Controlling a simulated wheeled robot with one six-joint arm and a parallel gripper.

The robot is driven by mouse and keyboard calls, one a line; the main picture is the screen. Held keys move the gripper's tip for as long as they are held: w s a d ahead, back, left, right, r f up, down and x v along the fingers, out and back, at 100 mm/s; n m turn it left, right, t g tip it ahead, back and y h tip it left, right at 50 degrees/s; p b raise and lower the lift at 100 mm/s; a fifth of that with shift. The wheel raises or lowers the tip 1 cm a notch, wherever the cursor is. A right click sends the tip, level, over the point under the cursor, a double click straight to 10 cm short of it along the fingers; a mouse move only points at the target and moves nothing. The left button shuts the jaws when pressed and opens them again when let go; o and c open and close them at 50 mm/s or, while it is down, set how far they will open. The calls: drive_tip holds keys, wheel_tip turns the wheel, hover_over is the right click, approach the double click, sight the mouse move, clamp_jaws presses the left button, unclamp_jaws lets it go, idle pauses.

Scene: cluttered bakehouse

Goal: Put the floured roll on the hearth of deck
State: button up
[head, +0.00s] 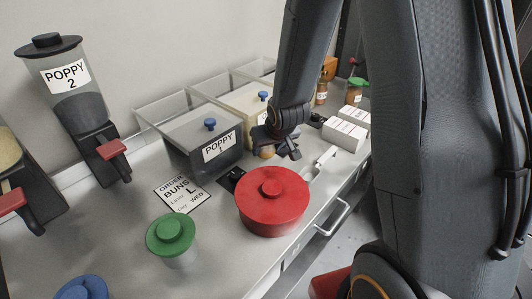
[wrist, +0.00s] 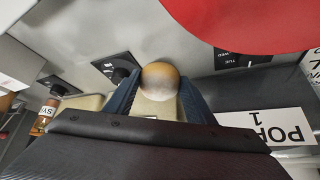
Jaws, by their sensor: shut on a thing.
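The floured roll (wrist: 160,80) is round and golden brown with a pale, dusty patch. It sits between the two dark fingers of my gripper (wrist: 160,98) in the wrist view. My gripper is shut on it. In the head view my gripper (head: 277,148) hangs over the counter, beside the POPPY 1 bin and behind the red lidded pot. Only a small part of the roll (head: 266,153) shows there below the fingers. I cannot make out a deck oven or its hearth in either view.
The red lidded pot (head: 272,205) and the POPPY 1 bin (head: 206,140) stand close to my gripper. A green-lidded jar (head: 171,237), an order card (head: 181,195) and white boxes (head: 344,134) are on the counter. The POPPY 2 dispenser (head: 72,85) stands at left.

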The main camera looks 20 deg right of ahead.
drive_tip(key=shift+f, duration=1.15)
drive_tip(key=o, duration=0.8)
drive_tip(key=shift+f, duration=0.1)
